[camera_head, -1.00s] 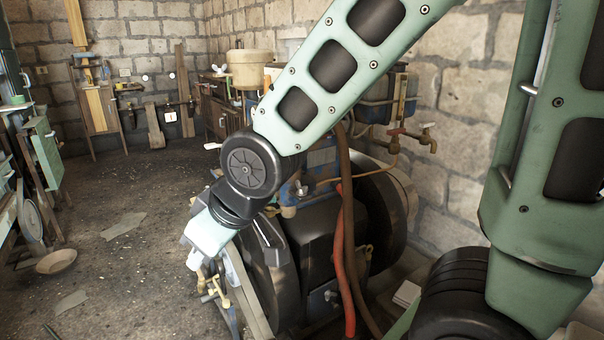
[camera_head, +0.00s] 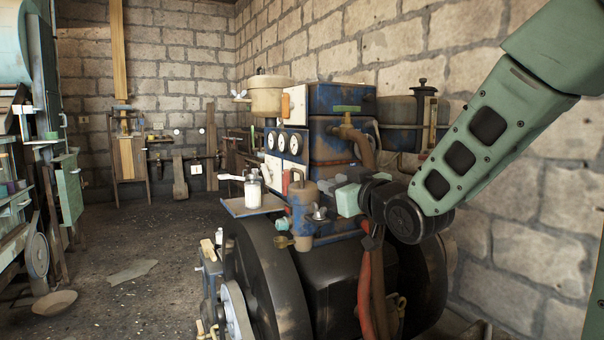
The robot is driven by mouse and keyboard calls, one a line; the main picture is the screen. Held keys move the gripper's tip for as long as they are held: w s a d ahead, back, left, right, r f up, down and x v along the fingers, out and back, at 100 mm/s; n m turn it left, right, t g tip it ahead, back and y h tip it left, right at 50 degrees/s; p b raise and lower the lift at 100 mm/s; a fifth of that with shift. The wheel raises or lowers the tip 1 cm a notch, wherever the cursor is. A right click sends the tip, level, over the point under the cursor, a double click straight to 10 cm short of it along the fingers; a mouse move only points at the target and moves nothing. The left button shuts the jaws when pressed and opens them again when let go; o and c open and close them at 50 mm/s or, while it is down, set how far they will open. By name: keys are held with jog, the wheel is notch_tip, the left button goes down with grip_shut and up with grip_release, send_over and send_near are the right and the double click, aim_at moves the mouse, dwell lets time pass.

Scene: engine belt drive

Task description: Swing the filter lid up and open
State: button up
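A beige round canister (camera_head: 267,101), which looks like the filter, sits on top of the engine at its back left. Its flat lid (camera_head: 267,80) lies level on top and looks closed. A wing-shaped piece sticks out at its left side. My gripper (camera_head: 335,198) is in front of the engine's middle, to the right of and below the canister, and well apart from it. Its pale green hand points left, near a grey-blue cylinder with a wing nut. The fingers are small and merge with the engine parts behind, so their opening is unclear.
The blue engine block (camera_head: 340,98) with white gauges stands right of the canister. Below are a large black flywheel (camera_head: 262,275) and a red hose (camera_head: 366,290). Open floor lies to the left.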

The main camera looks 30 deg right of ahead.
jog(key=p, duration=1.2)
send_near(303, 172)
jog(key=shift+w, duration=0.55)
jog(key=w+p, duration=0.2)
jog(key=w, duration=1)
jog(key=shift+c, duration=0.3)
grip_shut()
